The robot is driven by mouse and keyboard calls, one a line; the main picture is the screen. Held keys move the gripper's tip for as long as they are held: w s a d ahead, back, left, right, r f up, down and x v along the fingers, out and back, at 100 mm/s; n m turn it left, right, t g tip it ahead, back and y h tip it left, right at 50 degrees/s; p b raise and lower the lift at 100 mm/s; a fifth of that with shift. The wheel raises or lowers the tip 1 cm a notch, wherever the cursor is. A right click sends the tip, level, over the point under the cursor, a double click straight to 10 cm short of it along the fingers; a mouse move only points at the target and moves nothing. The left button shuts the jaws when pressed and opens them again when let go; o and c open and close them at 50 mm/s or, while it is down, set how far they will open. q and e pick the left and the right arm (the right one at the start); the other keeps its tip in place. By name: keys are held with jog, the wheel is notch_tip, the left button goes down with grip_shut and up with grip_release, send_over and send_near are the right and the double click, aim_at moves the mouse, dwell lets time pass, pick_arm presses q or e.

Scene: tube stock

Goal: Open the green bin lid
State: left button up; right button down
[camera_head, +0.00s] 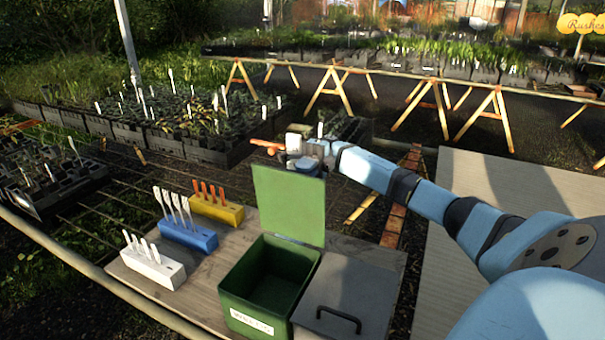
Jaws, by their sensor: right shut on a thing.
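The green bin (232,292) stands on the wooden table with a white label on its front. Its green lid (288,207) is raised about upright at the back, and the dark inside of the bin shows. The bin looks empty. My right gripper (297,148) is at the top edge of the lid, shut on the lid. The lid hides part of the gripper, so the exact place of the grip does not show. My left gripper is not in view.
A grey lidded bin (350,292) with a dark handle stands right of the green one. White (152,266), blue (188,236) and yellow (216,209) blocks hold upright sticks to the left. Plant trays (190,150) lie behind. A bare board (500,180) is at right.

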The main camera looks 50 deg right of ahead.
jog(key=c, duration=1.2)
grip_release()
